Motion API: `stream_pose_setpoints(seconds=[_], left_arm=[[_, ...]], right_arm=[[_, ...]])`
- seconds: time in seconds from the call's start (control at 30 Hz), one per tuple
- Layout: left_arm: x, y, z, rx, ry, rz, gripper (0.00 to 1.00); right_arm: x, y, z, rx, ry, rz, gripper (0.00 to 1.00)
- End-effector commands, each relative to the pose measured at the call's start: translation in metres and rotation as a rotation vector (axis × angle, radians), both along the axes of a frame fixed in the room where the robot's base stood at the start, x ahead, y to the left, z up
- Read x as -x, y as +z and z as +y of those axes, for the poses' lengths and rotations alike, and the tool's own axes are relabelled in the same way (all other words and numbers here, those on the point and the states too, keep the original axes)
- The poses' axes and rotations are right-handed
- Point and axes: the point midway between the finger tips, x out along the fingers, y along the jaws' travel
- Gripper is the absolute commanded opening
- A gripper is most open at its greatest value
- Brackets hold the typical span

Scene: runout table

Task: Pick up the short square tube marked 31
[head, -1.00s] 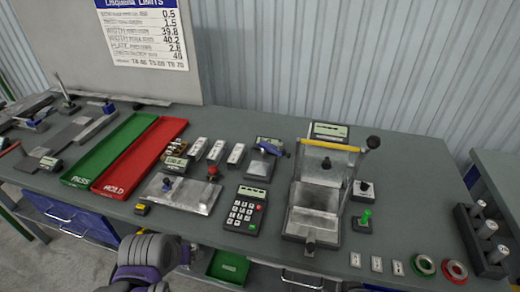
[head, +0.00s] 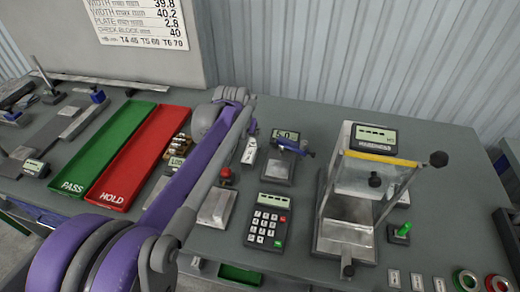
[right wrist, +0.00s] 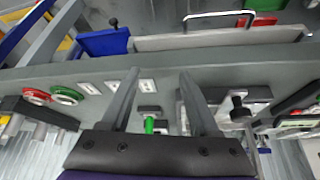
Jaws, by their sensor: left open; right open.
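One short pale tube (head: 250,150) stands out just right of my left arm in the head view. Its marking is too small to read, so I cannot tell whether it is the one marked 31. The neighbouring pale tubes are hidden behind the arm. My left gripper (head: 236,98) is at the far end of the raised arm, above and left of the visible tube; its fingers are mostly hidden. It is open, with nothing seen in it. My right gripper (right wrist: 160,80) is open and empty in the right wrist view, its fingers apart over the table's front side.
Green PASS (head: 117,150) and red HOLD (head: 150,155) trays lie left of the arm. A keypad box (head: 268,222), a gauge with a blue lever (head: 287,150) and a framed fixture (head: 345,235) stand to the right.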

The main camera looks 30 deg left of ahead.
Motion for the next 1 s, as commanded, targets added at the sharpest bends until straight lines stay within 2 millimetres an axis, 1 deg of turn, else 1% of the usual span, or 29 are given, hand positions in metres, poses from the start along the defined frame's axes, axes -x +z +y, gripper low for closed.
stream_pose_setpoints(seconds=[0.1,0.2,0.3,0.47,0.7,0.8,1.0], left_arm=[[-0.007,-0.019,0.002,0.000,0.000,0.001,0.85],[-0.013,-0.033,0.003,0.000,0.000,0.000,0.85],[-0.017,-0.043,0.004,0.000,0.000,0.000,0.85],[-0.022,-0.053,0.005,-0.001,-0.001,-0.001,0.85],[-0.038,-0.084,0.008,-0.001,-0.001,-0.001,0.85],[-0.041,-0.092,0.008,0.000,0.000,0.000,0.85],[-0.041,-0.094,0.008,0.000,0.000,0.000,0.85]], right_arm=[[0.001,-0.002,0.000,0.000,0.000,0.001,0.62],[0.001,-0.003,0.000,0.000,0.000,0.002,0.62],[0.001,-0.004,0.000,0.000,0.000,0.002,0.62],[0.001,-0.003,0.000,0.000,0.000,0.002,0.62],[0.000,0.000,0.000,0.000,0.000,0.000,0.62],[0.000,-0.001,0.000,0.000,0.000,0.000,0.62],[0.000,-0.001,0.000,0.000,0.000,0.000,0.62]])
